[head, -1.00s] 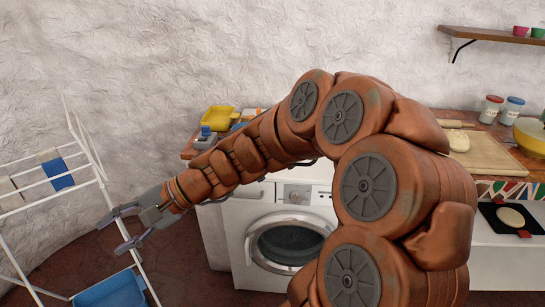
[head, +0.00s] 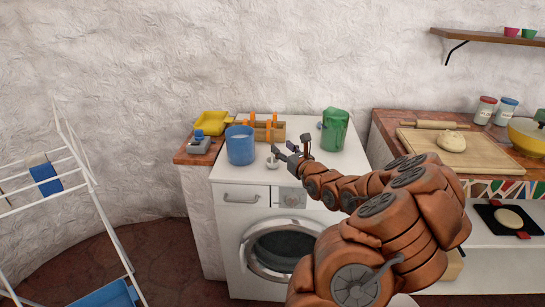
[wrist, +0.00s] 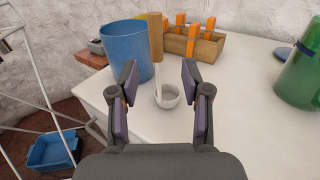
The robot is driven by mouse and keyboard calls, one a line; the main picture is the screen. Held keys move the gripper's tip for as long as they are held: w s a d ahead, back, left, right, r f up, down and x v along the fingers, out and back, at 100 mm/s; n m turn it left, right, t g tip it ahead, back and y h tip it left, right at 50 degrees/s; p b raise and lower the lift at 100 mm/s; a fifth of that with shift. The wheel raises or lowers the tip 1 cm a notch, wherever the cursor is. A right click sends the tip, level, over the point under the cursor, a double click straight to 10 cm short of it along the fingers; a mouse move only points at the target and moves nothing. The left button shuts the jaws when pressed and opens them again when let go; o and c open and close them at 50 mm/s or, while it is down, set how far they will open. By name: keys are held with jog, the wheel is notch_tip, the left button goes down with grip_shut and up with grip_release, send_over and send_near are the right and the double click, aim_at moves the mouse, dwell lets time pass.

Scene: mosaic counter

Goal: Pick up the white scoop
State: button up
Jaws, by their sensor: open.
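In the head view the scoop's bowl (head: 272,164) is small and near the machine's front edge. My gripper (head: 284,153) is just right of the scoop in the head view. In the wrist view my gripper (wrist: 159,72) is open, and the scoop shows beyond and between its two fingers, with nothing held.
A blue bucket (head: 240,146) stands left of the scoop. A wooden box with orange-handled items (head: 262,131) is behind. A green pitcher (head: 335,130) stands to the right. A drying rack (head: 75,170) is at the far left. White surface right of the scoop is clear.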

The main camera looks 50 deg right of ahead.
aim_at(273, 142)
jog(key=shift+a+f+p+x, duration=0.15)
jog(key=shift+p+x, duration=0.45)
jog(key=shift+x, duration=1.2)
jog(key=shift+a+f+p+x, duration=0.1)
jog(key=shift+p+x, duration=0.45)
jog(key=shift+x, duration=1.25)
jog(key=shift+w, duration=0.1)
grip_shut()
